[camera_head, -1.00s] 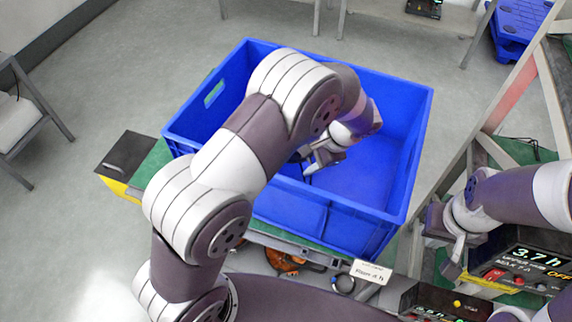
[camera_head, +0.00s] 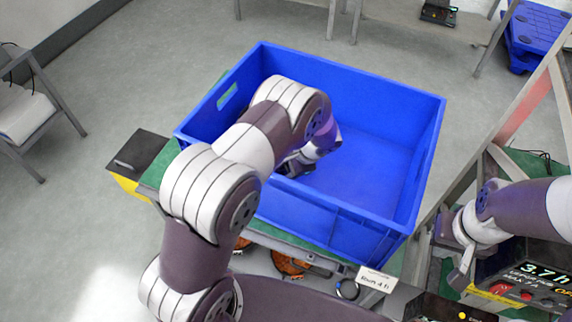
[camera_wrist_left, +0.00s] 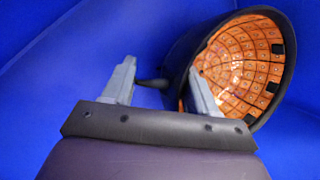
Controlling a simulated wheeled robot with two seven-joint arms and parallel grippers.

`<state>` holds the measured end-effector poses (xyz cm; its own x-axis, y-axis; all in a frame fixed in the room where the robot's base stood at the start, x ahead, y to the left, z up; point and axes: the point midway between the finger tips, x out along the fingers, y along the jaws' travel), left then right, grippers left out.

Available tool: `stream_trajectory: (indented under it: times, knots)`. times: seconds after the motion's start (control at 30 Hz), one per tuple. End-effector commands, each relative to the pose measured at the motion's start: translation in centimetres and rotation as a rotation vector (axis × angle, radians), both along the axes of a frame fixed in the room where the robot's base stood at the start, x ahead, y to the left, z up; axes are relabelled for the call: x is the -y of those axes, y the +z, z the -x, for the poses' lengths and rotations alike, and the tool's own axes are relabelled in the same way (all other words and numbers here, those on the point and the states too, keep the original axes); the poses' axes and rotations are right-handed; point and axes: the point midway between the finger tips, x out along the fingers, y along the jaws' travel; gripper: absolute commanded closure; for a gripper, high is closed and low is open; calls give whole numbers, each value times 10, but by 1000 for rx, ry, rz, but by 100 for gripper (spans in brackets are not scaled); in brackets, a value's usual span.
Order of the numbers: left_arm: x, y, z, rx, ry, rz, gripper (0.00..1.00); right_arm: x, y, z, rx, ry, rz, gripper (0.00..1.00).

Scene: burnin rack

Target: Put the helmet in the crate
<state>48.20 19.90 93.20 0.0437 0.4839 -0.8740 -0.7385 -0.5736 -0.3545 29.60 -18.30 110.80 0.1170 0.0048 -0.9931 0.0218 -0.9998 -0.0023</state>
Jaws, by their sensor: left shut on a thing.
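The blue crate (camera_head: 375,85) is large, open-topped and empty where I can see its floor. My left arm reaches over its near-left side, and the left gripper (camera_head: 297,166) is down inside it, partly hidden by the arm. In the left wrist view the helmet (camera_wrist_left: 252,62), dark outside with an orange patterned lining, is tilted with its opening toward the right. My left gripper (camera_wrist_left: 160,82) is shut on the helmet, with blue crate surfaces around it. The helmet is hidden in the head view. My right gripper (camera_head: 461,268) hangs right of the crate; its jaw gap is unclear.
The crate rests on a green-topped stand (camera_head: 158,165) with a black and yellow box (camera_head: 138,152) at its left. A rack post (camera_head: 525,100) and a device with a lit display (camera_head: 535,275) stand close on the right. Orange items (camera_head: 290,262) lie below the crate.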

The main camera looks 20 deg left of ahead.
Motion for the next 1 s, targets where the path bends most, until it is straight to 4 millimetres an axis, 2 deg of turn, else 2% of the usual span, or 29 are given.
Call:
stream_trajectory:
  times: [0.03, 0.07, 0.13, 0.4, 0.57, 0.93, 1.0]
  knots:
    - [0, -1, -1, 2, 0, 0, 87, 0, -2, 0, 0, 0, 0, 100]
    - [0, -2, 0, 0, 0, 0, 39, 0, -2, 0, 0, 0, 0, 100]
    - [0, -1, 0, 0, 0, 0, 17, 0, -1, 0, 0, 0, 0, 100]
    - [0, 0, 0, 0, 0, 0, 17, 0, -1, 0, 0, 0, 0, 100]
    - [7, 11, 0, 2, -2, 0, 17, 0, -5, 0, 0, 0, 0, 100]
    - [49, 85, 4, 3, -3, 1, 17, 0, -26, 0, 0, 0, 0, 100]
    - [53, 102, 5, -2, -1, 0, 17, 0, -8, 0, 0, 0, 0, 100]
